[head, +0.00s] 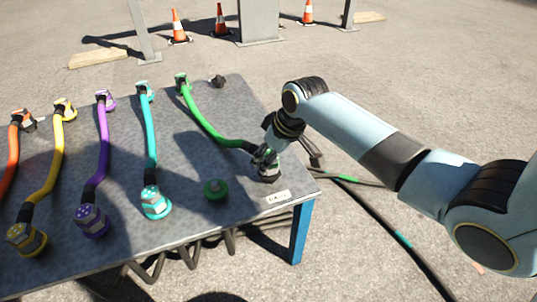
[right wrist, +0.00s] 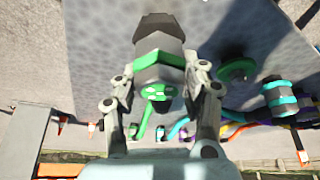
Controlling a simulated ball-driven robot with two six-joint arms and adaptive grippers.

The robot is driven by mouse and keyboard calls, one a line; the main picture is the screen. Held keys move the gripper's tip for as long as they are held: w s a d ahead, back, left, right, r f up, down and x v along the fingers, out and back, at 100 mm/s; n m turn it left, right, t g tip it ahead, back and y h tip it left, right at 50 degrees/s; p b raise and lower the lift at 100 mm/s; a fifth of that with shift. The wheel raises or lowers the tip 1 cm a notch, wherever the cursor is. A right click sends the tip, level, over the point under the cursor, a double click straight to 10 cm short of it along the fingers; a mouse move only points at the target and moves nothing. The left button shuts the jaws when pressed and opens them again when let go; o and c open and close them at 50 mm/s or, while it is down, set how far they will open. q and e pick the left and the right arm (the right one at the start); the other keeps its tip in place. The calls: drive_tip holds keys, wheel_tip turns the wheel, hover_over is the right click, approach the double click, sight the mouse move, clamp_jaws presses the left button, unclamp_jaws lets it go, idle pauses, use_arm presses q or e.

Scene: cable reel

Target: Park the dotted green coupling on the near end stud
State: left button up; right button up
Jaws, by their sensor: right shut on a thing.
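The dotted green coupling (right wrist: 158,72) is between the fingers of my right gripper (right wrist: 160,105) in the right wrist view, its dotted green face towards the camera. In the head view my right gripper (head: 265,155) is at the table's near right corner, shut on the coupling, with the green cable (head: 208,124) running to it from the far edge. A dark grey round part (head: 269,174) shows right below the fingers, by the white label. Whether this is the coupling's lower body or the near end stud, and whether they touch, I cannot tell. My left gripper is not in view.
A bare green round socket (head: 215,189) sits left of the gripper. Cyan (head: 155,202), purple (head: 92,220) and yellow (head: 26,238) couplings stand further left along the near edge. A small dark stud (head: 217,81) is at the far right corner. The table between green cable and right edge is clear.

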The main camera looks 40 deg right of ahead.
drive_tip(key=shift+f, duration=0.45)
drive_tip(key=o, duration=1.4)
drive_tip(key=v, duration=1.2)
